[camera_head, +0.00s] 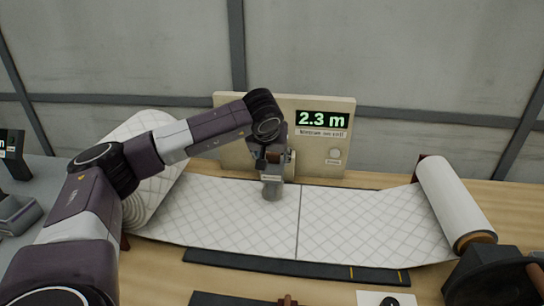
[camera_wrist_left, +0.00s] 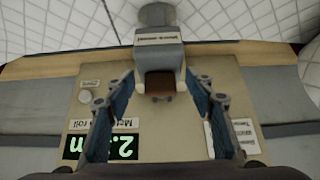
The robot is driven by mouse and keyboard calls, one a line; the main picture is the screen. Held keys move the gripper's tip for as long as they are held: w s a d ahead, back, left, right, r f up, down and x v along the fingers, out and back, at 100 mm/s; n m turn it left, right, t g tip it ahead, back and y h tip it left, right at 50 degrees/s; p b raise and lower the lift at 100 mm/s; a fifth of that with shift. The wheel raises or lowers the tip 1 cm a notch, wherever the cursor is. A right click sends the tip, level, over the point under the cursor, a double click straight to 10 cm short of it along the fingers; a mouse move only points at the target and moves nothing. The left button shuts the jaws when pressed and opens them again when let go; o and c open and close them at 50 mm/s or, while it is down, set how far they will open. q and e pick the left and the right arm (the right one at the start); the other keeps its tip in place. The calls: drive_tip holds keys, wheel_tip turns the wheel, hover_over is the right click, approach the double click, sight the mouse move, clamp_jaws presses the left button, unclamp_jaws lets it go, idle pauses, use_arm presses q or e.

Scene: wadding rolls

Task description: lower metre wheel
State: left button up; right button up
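The metre wheel (camera_head: 272,190) is a grey cylinder at the front of the beige meter panel (camera_head: 235,158), over the quilted wadding (camera_head: 225,215). In the left wrist view the wheel (camera_wrist_left: 155,14) shows at the top, below a grey labelled block (camera_wrist_left: 158,50) with a brown end piece (camera_wrist_left: 160,82). I cannot tell whether the wheel touches the wadding. My left gripper (camera_head: 270,158) is just above the wheel. In the wrist view its blue-padded fingers (camera_wrist_left: 159,80) are apart, on either side of the block's end, with gaps visible. My right gripper is not in view.
The panel's display (camera_head: 321,119) reads 2.3 m. A dark strip (camera_head: 300,268) runs along the front. A dark device (camera_head: 490,275) occupies the lower right.

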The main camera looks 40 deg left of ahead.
use_arm(q)
drive_tip(key=shift+r, duration=0.15)
drive_tip(key=shift+r, duration=0.1)
drive_tip(key=shift+s+d+r, duration=0.1)
drive_tip(key=shift+r, duration=0.2)
drive_tip(key=v, duration=1.1)
drive_tip(key=shift+s, duration=0.15)
drive_tip(key=shift+f, duration=0.1)
